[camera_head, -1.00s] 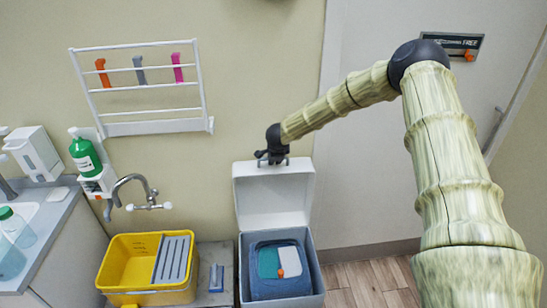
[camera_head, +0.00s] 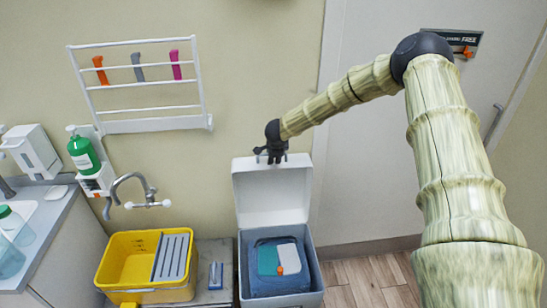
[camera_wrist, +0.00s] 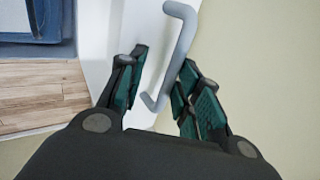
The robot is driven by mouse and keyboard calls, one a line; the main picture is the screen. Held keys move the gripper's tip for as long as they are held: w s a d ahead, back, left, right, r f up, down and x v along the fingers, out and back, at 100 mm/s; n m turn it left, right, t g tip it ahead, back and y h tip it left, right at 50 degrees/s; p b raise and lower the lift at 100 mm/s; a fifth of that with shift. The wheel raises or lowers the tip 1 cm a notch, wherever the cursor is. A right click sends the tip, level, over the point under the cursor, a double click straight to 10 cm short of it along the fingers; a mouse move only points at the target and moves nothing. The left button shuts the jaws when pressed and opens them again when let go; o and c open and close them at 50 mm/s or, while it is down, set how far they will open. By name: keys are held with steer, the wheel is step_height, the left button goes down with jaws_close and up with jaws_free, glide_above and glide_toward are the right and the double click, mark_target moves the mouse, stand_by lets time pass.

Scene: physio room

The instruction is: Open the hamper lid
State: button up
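The hamper (camera_head: 313,262) is a grey-blue box against the wall, and its white lid (camera_head: 271,196) stands raised, near upright, at the back. Folded dark blue cloth (camera_head: 262,288) with teal and white patches and an orange piece shows inside. My gripper (camera_head: 272,154) is at the lid's top edge. In the wrist view the lid's grey bar handle (camera_wrist: 184,38) runs between the parted fingers of my gripper (camera_wrist: 165,88). The fingers are open, with gaps around the handle. Whether one finger touches it I cannot tell.
A yellow bucket (camera_head: 122,268) stands left of the hamper. A white wall rack (camera_head: 150,126) and a tap (camera_head: 150,198) are on the wall. A door (camera_head: 390,150) is at the right, with clear wood floor (camera_head: 370,275) in front.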

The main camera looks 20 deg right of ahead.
steer(key=v, duration=1.1)
steer(key=shift+s+f, duration=0.1)
steer(key=shift+f, duration=0.05)
